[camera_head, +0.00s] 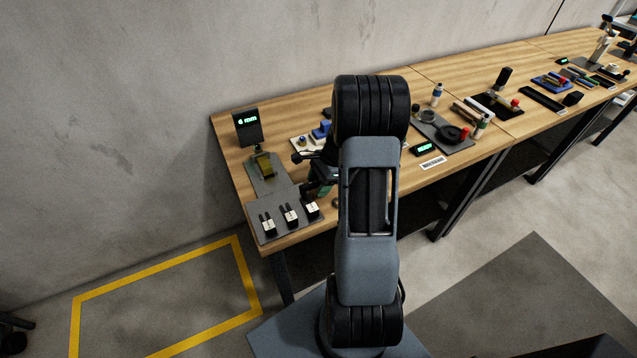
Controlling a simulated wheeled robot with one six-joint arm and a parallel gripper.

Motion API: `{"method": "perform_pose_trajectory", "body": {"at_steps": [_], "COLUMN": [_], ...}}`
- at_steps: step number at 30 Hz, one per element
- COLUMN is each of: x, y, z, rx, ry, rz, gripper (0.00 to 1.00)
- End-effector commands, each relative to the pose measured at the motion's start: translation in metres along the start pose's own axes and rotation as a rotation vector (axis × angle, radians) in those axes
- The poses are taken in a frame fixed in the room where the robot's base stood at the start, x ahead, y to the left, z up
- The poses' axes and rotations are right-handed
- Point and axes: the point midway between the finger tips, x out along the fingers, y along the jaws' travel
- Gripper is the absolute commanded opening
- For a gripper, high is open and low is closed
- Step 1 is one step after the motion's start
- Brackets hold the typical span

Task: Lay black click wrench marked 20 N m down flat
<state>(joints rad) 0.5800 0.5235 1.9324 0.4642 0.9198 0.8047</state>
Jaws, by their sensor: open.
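I cannot make out a black click wrench marked 20 N m; it may be hidden behind my arm, or its marking is too small to read. My gripper (316,188) is open over the near left part of the workbench, mostly hidden behind my own arm. Whether anything lies between its fingers cannot be seen. A grey plate (262,236) at the bench's near left corner carries 3 small black pieces with white labels (291,217). The labels are too small to read.
A display reading 6 mm (247,122) stands behind a grey plate with an olive block (262,166). A blue item (321,131) sits close behind my arm. Trays with tools and bottles (437,94) fill the bench to the right. Bare wood (232,158) shows at the left edge.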

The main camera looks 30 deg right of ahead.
Motion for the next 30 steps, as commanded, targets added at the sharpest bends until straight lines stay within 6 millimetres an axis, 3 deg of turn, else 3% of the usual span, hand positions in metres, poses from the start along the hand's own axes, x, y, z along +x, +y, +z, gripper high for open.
{"method": "perform_pose_trajectory", "body": {"at_steps": [7, 21, 30], "x": [-0.016, -0.107, -0.135], "y": [-0.001, 0.0, 0.0], "z": [-0.001, -0.001, 0.0], "rx": [0.0, 0.0, 0.0], "ry": [0.001, 0.002, 0.001], "rz": [-0.004, -0.003, -0.002], "gripper": [0.56, 0.56, 0.56]}}
